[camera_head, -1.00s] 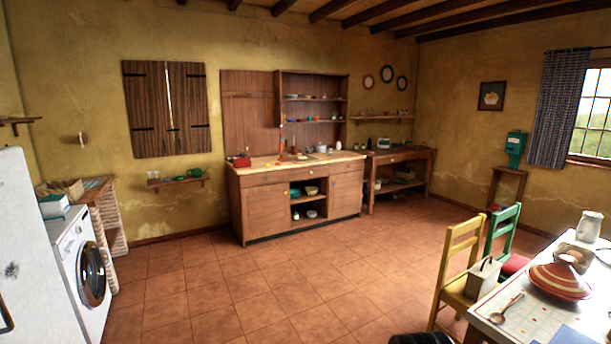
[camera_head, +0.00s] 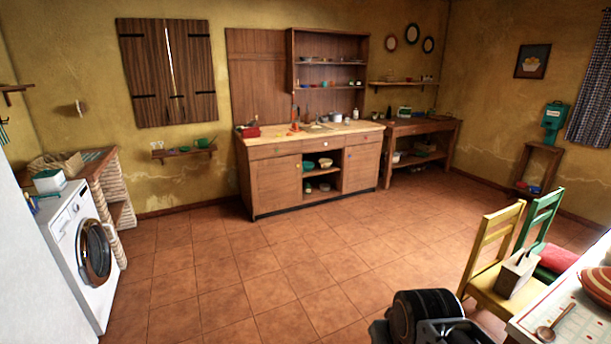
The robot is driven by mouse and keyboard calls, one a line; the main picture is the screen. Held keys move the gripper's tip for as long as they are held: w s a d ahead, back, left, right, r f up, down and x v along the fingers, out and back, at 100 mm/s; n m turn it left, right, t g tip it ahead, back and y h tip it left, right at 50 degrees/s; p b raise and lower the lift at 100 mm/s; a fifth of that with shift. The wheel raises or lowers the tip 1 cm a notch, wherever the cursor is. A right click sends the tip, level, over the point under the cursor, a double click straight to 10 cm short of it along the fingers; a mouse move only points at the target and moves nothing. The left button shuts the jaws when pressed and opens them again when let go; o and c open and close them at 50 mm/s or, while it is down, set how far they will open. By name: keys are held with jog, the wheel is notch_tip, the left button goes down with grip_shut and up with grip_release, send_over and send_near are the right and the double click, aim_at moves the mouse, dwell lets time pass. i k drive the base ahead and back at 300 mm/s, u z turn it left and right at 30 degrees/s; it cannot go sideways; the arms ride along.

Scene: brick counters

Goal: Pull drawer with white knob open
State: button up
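A wooden counter cabinet (camera_head: 273,185) stands against the back wall with a pale worktop. A row of shut drawer fronts runs under the worktop: a left drawer (camera_head: 274,150), a middle drawer (camera_head: 323,143) and a right drawer (camera_head: 367,138). A black rounded part of my own arm shows at the bottom edge, far from the cabinet. My gripper's fingers are not visible.
Open tiled floor (camera_head: 250,260) lies before the cabinet. A washing machine (camera_head: 80,250) stands at the left. A yellow chair (camera_head: 490,260), a green chair (camera_head: 540,225) and a table (camera_head: 560,315) are at the right. A side table (camera_head: 425,128) adjoins the cabinet.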

aim_at(315, 144)
jog(key=i, duration=6.5)
